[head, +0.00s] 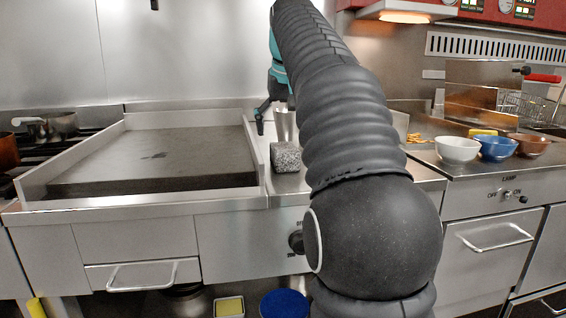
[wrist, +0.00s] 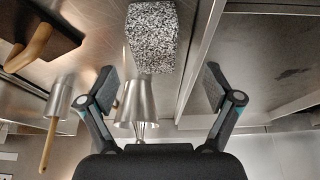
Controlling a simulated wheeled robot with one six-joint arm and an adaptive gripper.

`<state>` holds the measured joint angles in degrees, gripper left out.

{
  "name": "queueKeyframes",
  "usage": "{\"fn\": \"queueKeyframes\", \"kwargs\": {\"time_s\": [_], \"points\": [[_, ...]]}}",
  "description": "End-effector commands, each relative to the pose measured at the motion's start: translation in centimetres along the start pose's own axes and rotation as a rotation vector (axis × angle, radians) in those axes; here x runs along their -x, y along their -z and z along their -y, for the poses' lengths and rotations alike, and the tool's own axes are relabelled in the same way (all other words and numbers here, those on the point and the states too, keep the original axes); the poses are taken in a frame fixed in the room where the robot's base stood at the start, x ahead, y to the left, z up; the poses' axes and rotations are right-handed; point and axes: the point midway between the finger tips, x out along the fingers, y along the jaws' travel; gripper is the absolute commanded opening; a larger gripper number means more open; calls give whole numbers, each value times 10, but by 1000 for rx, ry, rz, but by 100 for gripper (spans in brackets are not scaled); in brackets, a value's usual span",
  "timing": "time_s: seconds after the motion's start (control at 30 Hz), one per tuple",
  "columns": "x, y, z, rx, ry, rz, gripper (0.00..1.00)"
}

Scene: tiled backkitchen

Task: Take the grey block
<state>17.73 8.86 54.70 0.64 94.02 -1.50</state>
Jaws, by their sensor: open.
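The grey block (head: 286,157) is speckled and stands on the steel counter just right of the griddle in the head view. It also shows at the top middle of the wrist view (wrist: 152,36). My gripper (wrist: 158,88) is open and empty in the wrist view, its two fingers spread wide, with the block ahead of them and apart. In the head view one finger of my gripper (head: 261,118) shows behind the block, and my arm hides the rest. A metal cup (head: 284,125) stands directly behind the block, and it also shows between my fingers in the wrist view (wrist: 136,102).
A flat griddle (head: 160,160) with raised walls (head: 252,150) lies left of the block. White (head: 458,149), blue (head: 497,148) and brown (head: 530,145) bowls stand on the right counter. A wooden-handled tool (wrist: 48,143) shows at left in the wrist view.

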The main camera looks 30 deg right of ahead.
Motion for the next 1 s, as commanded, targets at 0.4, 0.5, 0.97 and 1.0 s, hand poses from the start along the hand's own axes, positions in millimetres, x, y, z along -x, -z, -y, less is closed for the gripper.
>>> {"fn": "queueKeyframes", "kwargs": {"time_s": [0.4,0.5,0.97,1.0], "points": [[-30,1,-4,0,0,1,90],[-43,3,-7,0,0,0,90],[-66,4,-8,0,0,-1,82],[-66,4,-8,0,0,-1,72]]}}
